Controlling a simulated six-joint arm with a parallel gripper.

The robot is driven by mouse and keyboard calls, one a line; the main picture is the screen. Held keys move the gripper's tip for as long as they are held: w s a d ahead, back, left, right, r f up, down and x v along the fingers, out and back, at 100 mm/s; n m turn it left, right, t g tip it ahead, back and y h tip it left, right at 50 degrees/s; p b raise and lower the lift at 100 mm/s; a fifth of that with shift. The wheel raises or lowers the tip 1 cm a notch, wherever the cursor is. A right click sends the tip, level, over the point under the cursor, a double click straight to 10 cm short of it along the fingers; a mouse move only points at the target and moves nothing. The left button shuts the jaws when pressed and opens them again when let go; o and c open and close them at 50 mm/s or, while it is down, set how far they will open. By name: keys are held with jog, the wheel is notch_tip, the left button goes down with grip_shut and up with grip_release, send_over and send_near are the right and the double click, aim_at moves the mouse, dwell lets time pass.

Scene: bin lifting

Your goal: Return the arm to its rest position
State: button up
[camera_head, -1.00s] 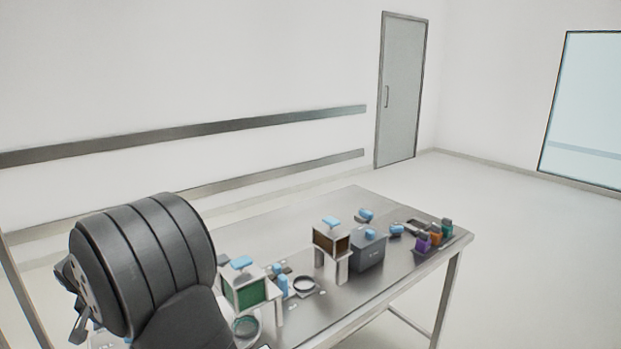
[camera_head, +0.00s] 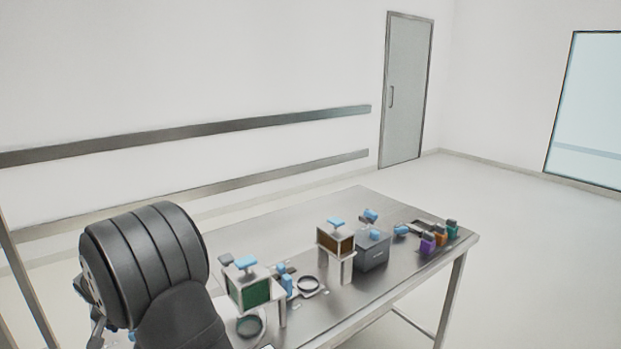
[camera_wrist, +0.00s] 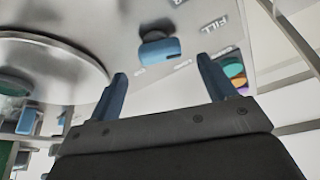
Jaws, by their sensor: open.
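My arm (camera_head: 145,265) shows at the lower left of the head view as a large dark ribbed link beside the steel table (camera_head: 290,232). My gripper (camera_wrist: 164,82) is in the wrist view, with two blue fingers spread wide apart. Nothing is between the fingers. In the head view most of my gripper is hidden behind the dark link.
A door (camera_head: 405,90) stands in the far wall.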

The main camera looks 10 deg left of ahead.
jog(key=x, duration=0.5)
jog(key=shift+f, duration=0.15)
jog(key=shift+m, duration=0.3)
jog(key=a+v, duration=0.1)
jog(key=v, duration=1.6)
jog(key=shift+w+a+f+n+g+y, duration=0.3)
jog(key=shift+w+f+n, duration=0.55)
jog(key=shift+f+n, duration=1)
jog(key=shift+w+a+f+n+g+y, duration=0.1)
jog(key=shift+w+f+n+g+y, duration=0.4)
jog(key=shift+w+f+n, duration=1.25)
jog(key=shift+a+f+n+g+y, duration=0.4)
jog(key=shift+f+n, duration=0.9)
jog(key=shift+f, duration=1.3)
jog(key=shift+d, duration=0.2)
